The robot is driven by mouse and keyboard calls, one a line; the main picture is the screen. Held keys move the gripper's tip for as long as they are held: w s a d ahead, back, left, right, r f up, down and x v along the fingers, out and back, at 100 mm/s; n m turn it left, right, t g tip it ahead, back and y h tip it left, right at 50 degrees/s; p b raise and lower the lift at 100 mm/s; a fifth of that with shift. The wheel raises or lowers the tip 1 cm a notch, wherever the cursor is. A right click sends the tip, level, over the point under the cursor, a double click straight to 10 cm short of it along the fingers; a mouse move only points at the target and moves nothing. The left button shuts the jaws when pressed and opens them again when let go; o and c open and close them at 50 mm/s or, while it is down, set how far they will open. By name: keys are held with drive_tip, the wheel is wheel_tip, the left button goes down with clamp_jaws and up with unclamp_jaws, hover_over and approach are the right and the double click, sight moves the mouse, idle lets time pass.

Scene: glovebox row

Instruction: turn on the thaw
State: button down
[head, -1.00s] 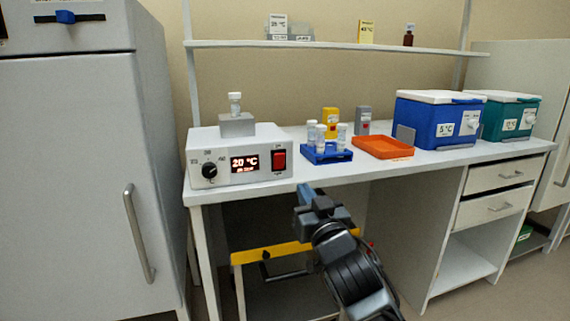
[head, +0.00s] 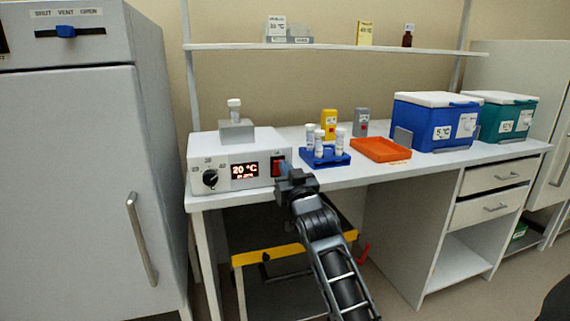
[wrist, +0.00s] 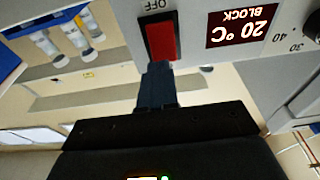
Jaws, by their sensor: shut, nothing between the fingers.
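The thaw block unit (head: 222,178) is a white box at the left end of the bench. Its display (head: 244,170) reads 20 °C, with "BLOCK" under it in the wrist view (wrist: 242,27). A red rocker switch (head: 277,165) sits right of the display. In the wrist view the switch (wrist: 160,38) appears upside down, with "OFF" marked at one end.
A black dial (head: 210,178) is on the unit's front and a capped vial (head: 234,108) stands on top. A blue rack (head: 325,158) with vials, an orange tray (head: 380,150) and a blue cooler box (head: 432,125) stand to the right. A yellow-edged frame (head: 270,254) is below the bench.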

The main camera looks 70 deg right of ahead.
drive_tip(key=shift+w+d, duration=0.3)
drive_tip(key=shift+d, duration=0.05)
